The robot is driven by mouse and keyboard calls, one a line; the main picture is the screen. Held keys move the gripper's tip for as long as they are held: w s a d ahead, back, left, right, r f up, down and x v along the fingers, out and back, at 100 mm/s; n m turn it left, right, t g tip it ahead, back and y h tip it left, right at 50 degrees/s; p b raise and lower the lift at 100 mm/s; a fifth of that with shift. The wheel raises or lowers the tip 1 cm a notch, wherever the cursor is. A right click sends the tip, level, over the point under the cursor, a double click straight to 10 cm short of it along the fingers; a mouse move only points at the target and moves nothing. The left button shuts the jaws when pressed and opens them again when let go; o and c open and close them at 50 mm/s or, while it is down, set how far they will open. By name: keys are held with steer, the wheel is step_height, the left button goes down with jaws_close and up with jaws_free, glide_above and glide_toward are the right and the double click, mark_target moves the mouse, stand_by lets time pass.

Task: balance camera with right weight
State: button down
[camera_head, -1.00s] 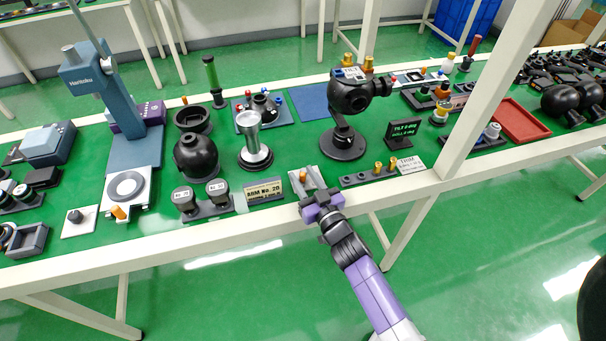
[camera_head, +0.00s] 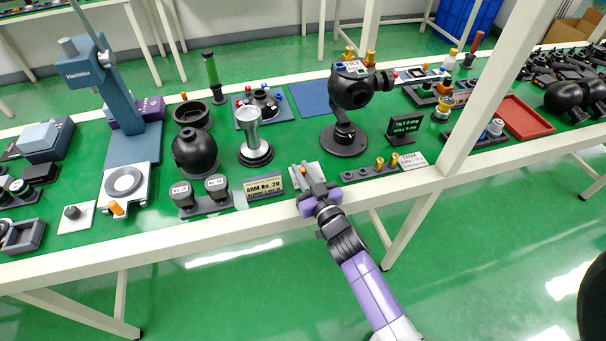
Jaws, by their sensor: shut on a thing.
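The black camera (camera_head: 352,88) sits on a round-based black stand at the back middle. Gold-orange weights (camera_head: 370,58) stand on top of it. A small black display (camera_head: 407,129) with green tilt and roll text stands to its right; the digits are too small to read surely. My gripper (camera_head: 306,170) is over the table's front edge, left of a dark weight rack (camera_head: 360,175).
A sign (camera_head: 264,188) reading "ARM No. 20" stands left of my gripper, with two dark knobs (camera_head: 198,192) beyond it. A silver post (camera_head: 253,140) on a black base stands behind. A white post (camera_head: 490,95) rises at right; a red tray (camera_head: 524,120) lies past it.

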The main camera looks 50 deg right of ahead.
steer(key=shift+w+d+f+m+g+h+b, duration=0.15)
steer(key=shift+m+g+h+b, duration=0.15)
steer(key=shift+b, duration=1.4)
steer(key=shift+s+d+f+m+g+h+b, duration=0.15)
steer(key=shift+h+b, duration=0.25)
steer(key=shift+b, duration=1.3)
steer(key=shift+w+a+r+b, duration=0.1)
steer(key=shift+a+r+b, duration=0.15)
steer(key=shift+b, duration=0.6)
steer(key=c, duration=1.4)
jaws_free()
steer(key=shift+a, duration=0.1)
steer(key=shift+o, duration=0.2)
steer(key=shift+a, duration=0.1)
steer(key=v, duration=0.7)
steer(key=shift+s+a, duration=0.2)
steer(key=shift+s, duration=0.1)
